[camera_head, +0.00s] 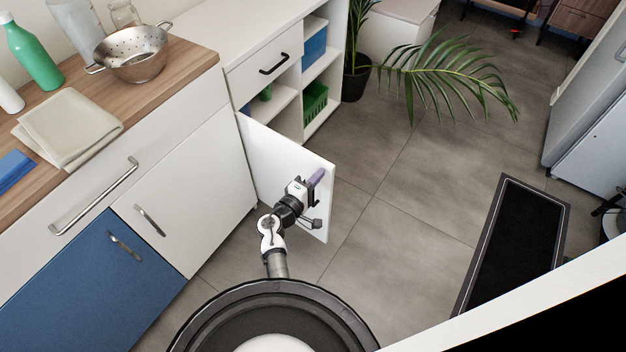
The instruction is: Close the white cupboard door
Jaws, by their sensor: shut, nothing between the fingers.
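The white cupboard door (262,157) stands open, swung out from the white cabinet into the room. Its hinge side is at the left, beside the white drawer unit, and its free edge is at the right. Behind it, part of the shelves is hidden. My gripper (316,180) is shut and empty in front of the door's face, near the upper part of the free edge. I cannot tell whether it touches the door. A dark handle-like part (312,223) shows on the door just below my gripper.
The open shelves hold a green basket (315,101) and a blue box (314,46). A potted plant (356,80) spreads its leaves beyond the door. A dark mat (513,250) lies at the right. The grey floor (400,235) right of the door is clear.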

